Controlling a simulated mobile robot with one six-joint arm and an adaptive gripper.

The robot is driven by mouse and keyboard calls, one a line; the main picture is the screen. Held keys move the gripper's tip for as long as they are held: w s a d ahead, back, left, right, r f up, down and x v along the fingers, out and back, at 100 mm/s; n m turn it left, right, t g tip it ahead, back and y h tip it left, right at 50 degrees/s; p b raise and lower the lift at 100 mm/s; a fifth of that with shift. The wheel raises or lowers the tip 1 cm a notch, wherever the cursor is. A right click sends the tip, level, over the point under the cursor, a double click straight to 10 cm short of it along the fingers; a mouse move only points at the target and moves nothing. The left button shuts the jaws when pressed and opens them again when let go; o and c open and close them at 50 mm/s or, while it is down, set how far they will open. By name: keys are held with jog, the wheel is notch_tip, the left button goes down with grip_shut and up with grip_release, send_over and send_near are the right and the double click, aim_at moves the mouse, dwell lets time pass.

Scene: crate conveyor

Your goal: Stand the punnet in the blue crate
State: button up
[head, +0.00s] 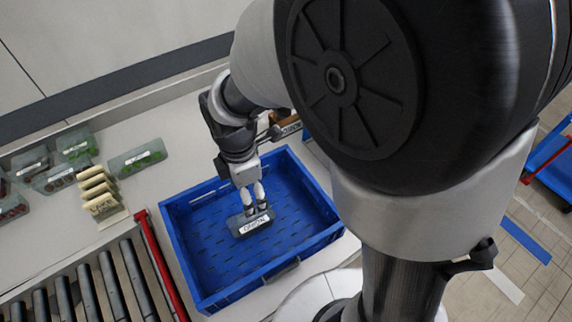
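A small dark, clear-looking punnet (242,232) with a white label, which seems to read "ONION", is inside the blue crate (187,259), left of its middle. It looks roughly level; I cannot tell whether its base touches the crate floor. My gripper (255,208) points down into the crate, with its two pale fingers at the punnet's top. A narrow gap shows between the fingers. The fingertips overlap the punnet in this view, so I cannot tell whether they grip it.
Several other punnets (138,160) and a stack of cream packs (98,190) lie on the counter at left. A red rail (160,262) and roller conveyor (85,290) are left of the crate. A brown box (286,125) stands behind it. The crate floor's right side is clear.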

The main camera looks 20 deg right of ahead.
jog(key=s+d+r+m+t, duration=0.2)
jog(key=s+d+r+m, duration=0.3)
jog(key=m, duration=0.5)
jog(key=s+d+r+m+t, duration=0.2)
jog(key=s+d+r+m, duration=0.3)
jog(key=s+r+m, duration=0.3)
jog(key=shift+s+d+r+m, duration=0.2)
jog(key=shift+r+m, duration=0.55)
jog(key=shift+m, duration=0.15)
jog(key=shift+s, duration=0.1)
